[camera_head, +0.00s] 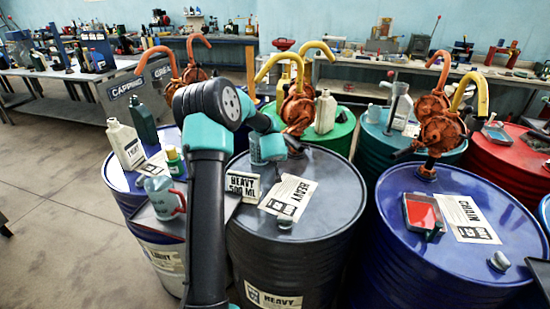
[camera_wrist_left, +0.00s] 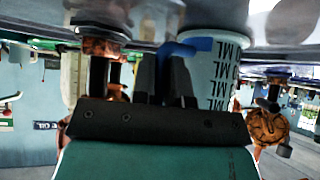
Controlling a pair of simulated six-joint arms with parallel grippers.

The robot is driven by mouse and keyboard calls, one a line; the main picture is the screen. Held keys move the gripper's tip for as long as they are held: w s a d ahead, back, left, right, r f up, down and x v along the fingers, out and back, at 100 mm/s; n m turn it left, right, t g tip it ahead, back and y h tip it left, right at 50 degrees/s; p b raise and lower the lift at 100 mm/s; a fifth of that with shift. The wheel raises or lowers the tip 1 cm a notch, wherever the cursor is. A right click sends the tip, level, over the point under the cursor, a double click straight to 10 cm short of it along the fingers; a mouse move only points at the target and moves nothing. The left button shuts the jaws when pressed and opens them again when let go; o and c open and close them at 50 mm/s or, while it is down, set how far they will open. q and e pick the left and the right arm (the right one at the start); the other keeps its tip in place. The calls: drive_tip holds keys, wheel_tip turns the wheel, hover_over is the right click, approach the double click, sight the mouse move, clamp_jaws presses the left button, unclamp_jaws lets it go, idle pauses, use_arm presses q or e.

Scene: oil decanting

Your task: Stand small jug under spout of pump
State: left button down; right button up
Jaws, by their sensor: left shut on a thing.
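My left gripper (camera_head: 272,148) is over the back of the dark grey drum (camera_head: 300,225) marked HEAVY. It is shut on the small jug (camera_head: 256,149), a pale cup with printed marks. In the left wrist view, which looks upside down, the jug (camera_wrist_left: 222,72) shows ML marks beside my gripper's fingers (camera_wrist_left: 165,80). Its base is close to the drum top; I cannot tell if it touches. The rust-brown pump (camera_head: 297,108) with a yellow spout (camera_head: 264,69) stands behind. The spout's tip appears above the jug in the picture. My right gripper is not in view.
A HEAVY 500 ML card (camera_head: 243,187) and a paper label (camera_head: 289,197) are on the grey drum top. Another jug with a red handle (camera_head: 163,198) and bottles (camera_head: 126,145) stand to the left. A blue drum (camera_head: 440,265) with a red-faced container (camera_head: 422,214) is to the right.

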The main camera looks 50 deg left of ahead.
use_arm(q)
drive_tip(key=shift+f, duration=0.1)
drive_tip(key=c, duration=1.1)
unclamp_jaws()
drive_tip(key=shift+s+d+r, duration=0.1)
drive_tip(key=shift+d+r, duration=0.05)
drive_tip(key=shift+r, duration=0.15)
drive_tip(key=v, duration=1.1)
drive_tip(key=shift+s+d+r, duration=0.15)
drive_tip(key=shift+s, duration=0.05)
